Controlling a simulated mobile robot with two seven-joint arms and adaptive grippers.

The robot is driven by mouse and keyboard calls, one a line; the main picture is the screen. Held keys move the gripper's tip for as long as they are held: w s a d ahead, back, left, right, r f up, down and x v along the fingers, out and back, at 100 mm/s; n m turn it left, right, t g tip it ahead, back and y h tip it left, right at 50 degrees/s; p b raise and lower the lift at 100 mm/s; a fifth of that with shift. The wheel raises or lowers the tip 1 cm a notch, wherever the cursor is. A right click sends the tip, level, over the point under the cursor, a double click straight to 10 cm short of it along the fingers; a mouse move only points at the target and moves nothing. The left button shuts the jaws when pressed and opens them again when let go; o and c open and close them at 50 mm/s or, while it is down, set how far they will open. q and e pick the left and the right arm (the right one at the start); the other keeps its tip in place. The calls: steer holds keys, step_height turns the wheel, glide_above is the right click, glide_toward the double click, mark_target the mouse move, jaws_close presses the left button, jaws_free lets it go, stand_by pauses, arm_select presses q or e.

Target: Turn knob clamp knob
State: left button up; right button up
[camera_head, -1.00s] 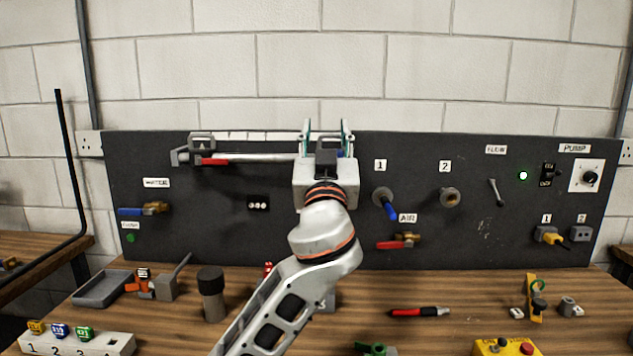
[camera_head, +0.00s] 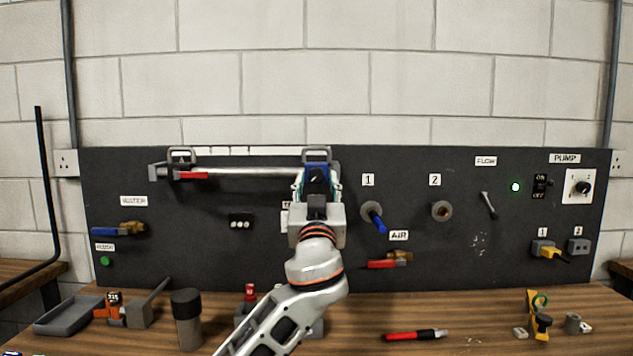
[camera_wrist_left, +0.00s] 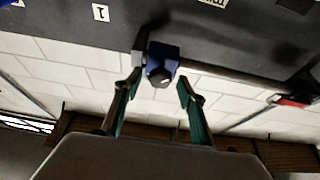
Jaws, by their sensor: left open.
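The blue clamp (camera_head: 317,169) sits at the right end of the horizontal metal bar (camera_head: 255,172) on the dark panel. It also shows in the left wrist view (camera_wrist_left: 163,54), with its dark knob (camera_wrist_left: 159,76) facing the gripper. My left gripper (camera_head: 317,187) is open in front of the clamp. In the left wrist view, its green-padded fingers (camera_wrist_left: 159,90) stand apart on either side of the line to the knob, with visible gaps and no contact that I can make out. My right gripper is in neither view.
A red-handled clamp part (camera_head: 194,175) is at the bar's left end. Blue-handled valve 1 (camera_head: 375,217) and the red air lever (camera_head: 384,264) are right of my arm. A red-black pen (camera_head: 415,335) and a dark cylinder (camera_head: 187,318) are on the bench.

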arm_select(q)
steer(key=shift+w+r, duration=0.15)
steer(key=shift+w, duration=0.3)
steer(key=c, duration=1.1)
